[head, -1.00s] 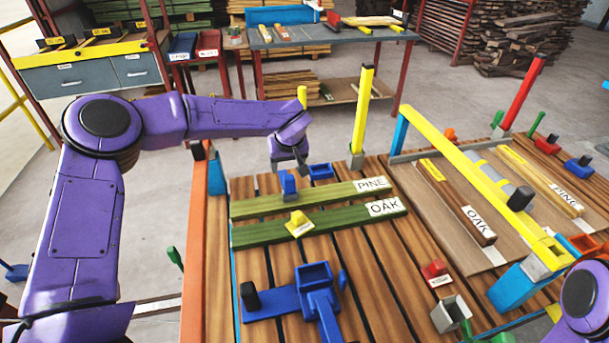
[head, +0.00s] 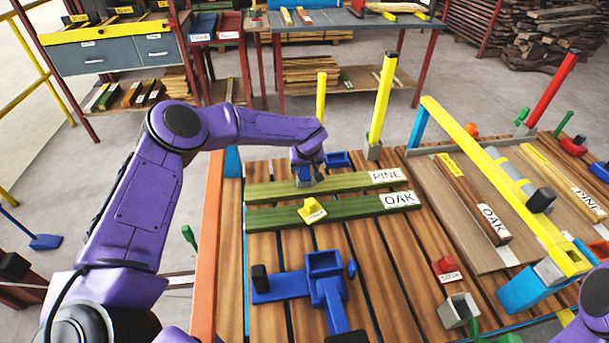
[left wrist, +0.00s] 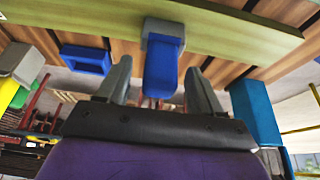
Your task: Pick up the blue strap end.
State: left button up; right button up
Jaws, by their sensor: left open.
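The blue strap end (left wrist: 163,65) shows in the left wrist view as a small upright block with a grey-blue collar against a green board. My left gripper (left wrist: 160,80) is open, with one grey finger on each side of the strap end and a gap to each.
A blue open box (head: 337,160) sits just right of my left gripper. A green OAK board (head: 350,207) with a yellow clip (head: 312,211) lies nearer. A blue clamp-like fixture (head: 325,285) stands in front, and a yellow post (head: 382,105) rises behind to the right.

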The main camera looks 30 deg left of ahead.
pick_arm(q)
jog(key=c, duration=1.1)
